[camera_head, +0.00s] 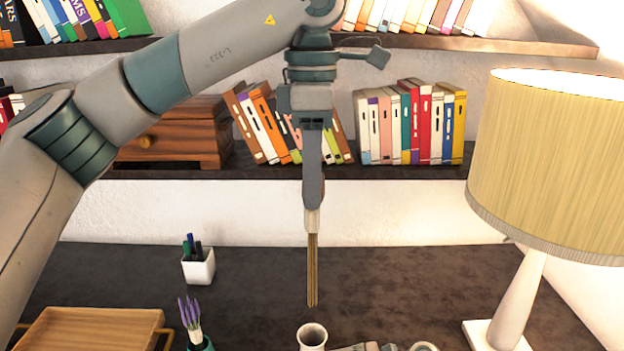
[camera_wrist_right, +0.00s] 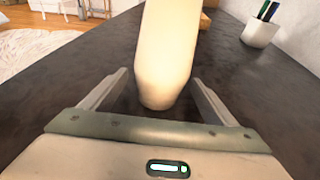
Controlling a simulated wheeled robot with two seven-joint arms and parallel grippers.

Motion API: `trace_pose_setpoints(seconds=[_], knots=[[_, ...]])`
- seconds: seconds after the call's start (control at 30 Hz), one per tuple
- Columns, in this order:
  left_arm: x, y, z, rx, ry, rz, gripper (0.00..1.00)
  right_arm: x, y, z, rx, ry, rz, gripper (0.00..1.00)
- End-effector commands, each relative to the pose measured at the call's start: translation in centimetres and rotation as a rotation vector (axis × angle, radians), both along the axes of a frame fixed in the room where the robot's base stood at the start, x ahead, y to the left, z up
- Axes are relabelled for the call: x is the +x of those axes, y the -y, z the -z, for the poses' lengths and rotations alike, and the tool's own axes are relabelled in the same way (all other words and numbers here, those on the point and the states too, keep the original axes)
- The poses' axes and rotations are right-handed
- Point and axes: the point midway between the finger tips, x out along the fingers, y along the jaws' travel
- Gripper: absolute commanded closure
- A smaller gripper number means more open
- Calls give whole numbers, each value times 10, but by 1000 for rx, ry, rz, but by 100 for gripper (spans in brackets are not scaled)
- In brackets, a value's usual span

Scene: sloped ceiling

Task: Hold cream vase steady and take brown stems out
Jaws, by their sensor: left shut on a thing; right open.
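The cream vase (camera_head: 312,337) stands upright on the dark desk at the bottom of the head view, its round mouth showing and its lower part cut off by the frame. My left gripper (camera_head: 313,212) points down above it, shut on the thin brown stems (camera_head: 312,272). The stems hang nearly vertical, with their lower ends clear above the vase mouth. In the right wrist view the pale vase (camera_wrist_right: 166,55) stands between the fingers of my right gripper (camera_wrist_right: 161,80). That gripper is open, one finger on each side, with gaps visible near the vase's base.
A large lamp (camera_head: 555,160) stands at the right. A white pen cup (camera_head: 198,266), a lavender pot (camera_head: 192,325) and a wooden tray (camera_head: 95,330) are at the left. A book shelf (camera_head: 400,172) runs behind. The desk between pen cup and lamp is mostly clear.

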Motion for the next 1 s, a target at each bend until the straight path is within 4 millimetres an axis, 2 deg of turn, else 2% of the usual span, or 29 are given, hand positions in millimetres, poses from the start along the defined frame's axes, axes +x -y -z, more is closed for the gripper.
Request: trace_pose_setpoints(seconds=[0.17,0.63,0.8,1.0], knots=[[0,0,0,0,0,0,100,0,20,-5,-3,1,2,19],[0,0,0,0,0,0,100,0,94,-28,-3,0,1,19],[0,0,0,0,0,0,100,0,106,-32,0,0,1,19],[0,0,0,0,0,0,100,0,109,-33,-1,0,0,19]])
